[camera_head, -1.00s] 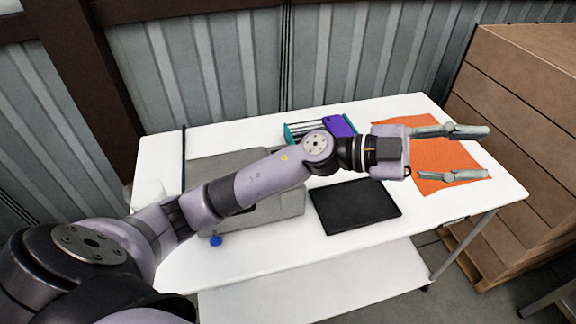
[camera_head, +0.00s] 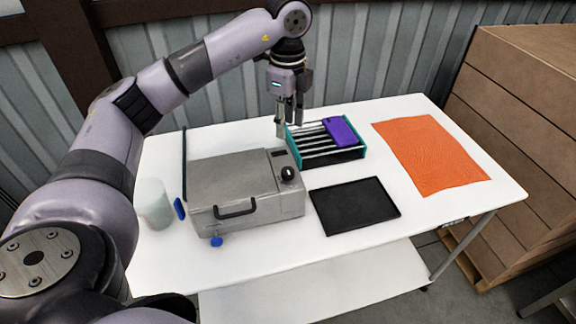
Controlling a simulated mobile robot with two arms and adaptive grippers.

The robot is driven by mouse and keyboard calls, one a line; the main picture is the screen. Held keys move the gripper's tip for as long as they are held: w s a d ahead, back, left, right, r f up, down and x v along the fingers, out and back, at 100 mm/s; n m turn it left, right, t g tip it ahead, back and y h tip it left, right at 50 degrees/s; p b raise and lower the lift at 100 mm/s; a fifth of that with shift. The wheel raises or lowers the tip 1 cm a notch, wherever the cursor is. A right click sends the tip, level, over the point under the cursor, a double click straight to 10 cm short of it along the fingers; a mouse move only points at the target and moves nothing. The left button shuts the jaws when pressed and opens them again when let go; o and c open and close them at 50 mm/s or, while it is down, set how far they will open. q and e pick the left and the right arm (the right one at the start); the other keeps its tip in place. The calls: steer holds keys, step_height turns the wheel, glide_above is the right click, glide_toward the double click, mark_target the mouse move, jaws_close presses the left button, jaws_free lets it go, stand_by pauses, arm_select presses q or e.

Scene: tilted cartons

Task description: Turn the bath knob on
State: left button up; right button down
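The bath is a grey metal box (camera_head: 230,185) with a lid and a black front handle, on the left half of the white table. Its round black knob (camera_head: 288,174) sits at the box's right end, below a small dark panel. My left gripper (camera_head: 288,129) points down above and behind the knob, apart from it, near the back left of the rack. Its fingers are seen nearly edge-on, their tips apart, with nothing visible between them. My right gripper is not in view.
A teal-edged rack (camera_head: 327,155) with a purple item (camera_head: 341,131) stands right of the bath. A black mat (camera_head: 354,205) and an orange cloth (camera_head: 430,154) lie farther right. A whitish translucent cup (camera_head: 153,204) stands left.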

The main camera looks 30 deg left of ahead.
mark_target(288, 170)
arm_select(q)
step_height(288, 170, down, 15)
steer(key=p, duration=0.3)
steer(key=shift+r+p, duration=0.15)
steer(key=shift+p, duration=0.25)
steer(key=shift+c, duration=0.4)
steer(key=c, duration=0.8)
